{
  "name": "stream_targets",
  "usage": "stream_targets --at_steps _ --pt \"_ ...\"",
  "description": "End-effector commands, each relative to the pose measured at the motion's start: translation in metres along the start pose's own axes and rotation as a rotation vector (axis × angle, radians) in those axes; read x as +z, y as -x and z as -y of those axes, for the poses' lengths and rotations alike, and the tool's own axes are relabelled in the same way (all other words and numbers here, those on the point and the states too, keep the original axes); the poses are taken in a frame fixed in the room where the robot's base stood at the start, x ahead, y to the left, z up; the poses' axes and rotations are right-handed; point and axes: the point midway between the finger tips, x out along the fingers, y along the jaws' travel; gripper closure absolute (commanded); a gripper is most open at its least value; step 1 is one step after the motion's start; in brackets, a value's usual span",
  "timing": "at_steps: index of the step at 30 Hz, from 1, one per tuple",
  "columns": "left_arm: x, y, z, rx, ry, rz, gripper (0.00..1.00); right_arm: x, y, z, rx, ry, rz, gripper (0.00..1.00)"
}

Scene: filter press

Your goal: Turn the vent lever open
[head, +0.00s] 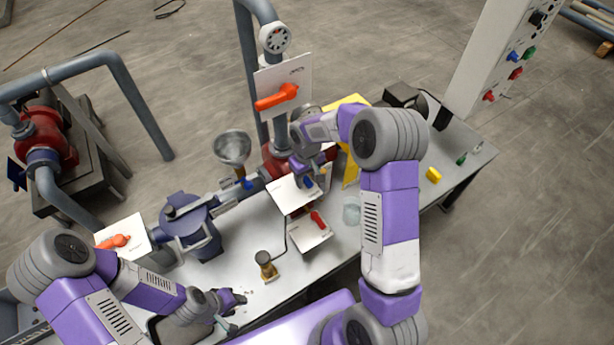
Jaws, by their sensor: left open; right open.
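Several levers show, and their labels are too small to read, so I cannot tell which is the vent lever. A large orange lever (277,97) sits on an upright white plate at the back. Another orange lever (114,241) is on a white plate at the left. A small red lever (317,219) is on a small plate mid-bench. A blue handle (308,182) sits at a white plate just under my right gripper (312,168); whether they touch is hidden. My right gripper is open. My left gripper (238,300) is open and empty over the front of the bench.
A blue round vessel (190,225) and a metal funnel (233,148) stand left of the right gripper. A brass-coloured piece (265,264) and a clear cup (352,213) stand on the grey bench (250,240). A control panel (500,50) is at the back right.

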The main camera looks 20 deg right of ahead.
Motion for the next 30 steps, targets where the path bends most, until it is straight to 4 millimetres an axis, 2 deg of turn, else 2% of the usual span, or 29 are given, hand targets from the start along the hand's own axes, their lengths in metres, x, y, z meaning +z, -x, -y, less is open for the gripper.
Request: stream_targets --at_steps 4,12,14,23,30 --pt "0.0 0.0001 0.0 0.0 0.0 0.0 0.57 0.0001 0.0 -0.0001 0.0 0.0 0.0 0.51" --pt "0.0 0.0001 -0.0001 0.0 0.0 0.0 0.57 0.0 0.0003 0.0 0.0 0.0 0.0 0.92" --pt "0.0 0.0001 -0.0001 0.0 0.0 0.0 0.57 0.0 0.0004 0.0 0.0 0.0 0.0 1.0" --pt "-0.0001 -0.0018 0.0007 0.0 0.0 0.0 0.57 -0.0001 0.0003 0.0012 0.0 -0.026 0.0 1.0" --pt "-0.0004 -0.0089 0.0033 0.0 0.0 0.0 0.57 -0.0009 -0.0001 0.0062 0.0 -0.146 -0.002 1.0"
